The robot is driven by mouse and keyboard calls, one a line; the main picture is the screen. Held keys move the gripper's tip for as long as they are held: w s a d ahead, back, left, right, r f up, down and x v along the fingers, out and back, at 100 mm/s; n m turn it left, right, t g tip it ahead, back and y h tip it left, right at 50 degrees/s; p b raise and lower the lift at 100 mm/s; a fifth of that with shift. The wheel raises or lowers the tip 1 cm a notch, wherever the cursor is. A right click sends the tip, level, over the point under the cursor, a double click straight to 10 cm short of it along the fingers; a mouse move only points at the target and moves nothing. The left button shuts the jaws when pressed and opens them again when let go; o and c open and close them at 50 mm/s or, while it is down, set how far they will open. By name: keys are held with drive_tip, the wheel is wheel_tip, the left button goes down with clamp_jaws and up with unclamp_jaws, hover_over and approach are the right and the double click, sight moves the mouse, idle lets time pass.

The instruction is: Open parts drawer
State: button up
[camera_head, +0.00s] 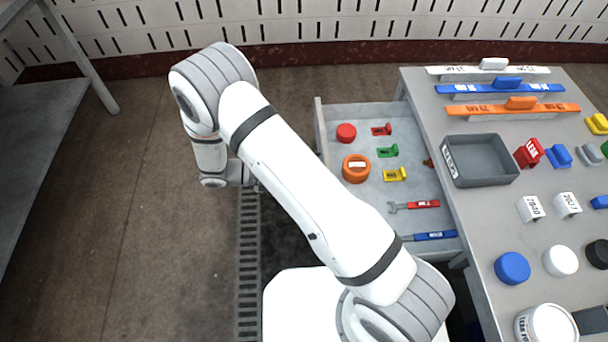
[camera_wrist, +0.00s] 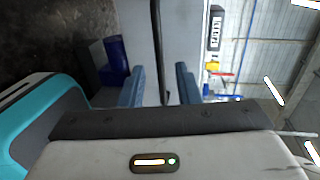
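The parts drawer (camera_head: 321,130) stands pulled out from the left side of the grey bench in the head view. In the wrist view, its grey front panel (camera_wrist: 185,30) fills the upper middle, with a dark bar (camera_wrist: 159,40), which looks like its handle. My gripper (camera_wrist: 160,67) has its two blue fingers apart, with the bar between them. A gap shows on both sides of the bar, so I see no grip on it. In the head view my forearm hides the gripper and the drawer's handle.
The drawer holds a red cap (camera_head: 346,132), an orange ring (camera_head: 356,169), small coloured parts, a red wrench (camera_head: 421,204) and a blue screwdriver (camera_head: 434,236). The bench (camera_head: 427,110) carries a grey tray (camera_head: 480,182) and caps. Floor (camera_head: 150,180) left of my arm is clear.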

drive_tip(key=v, duration=0.5)
idle(0.5)
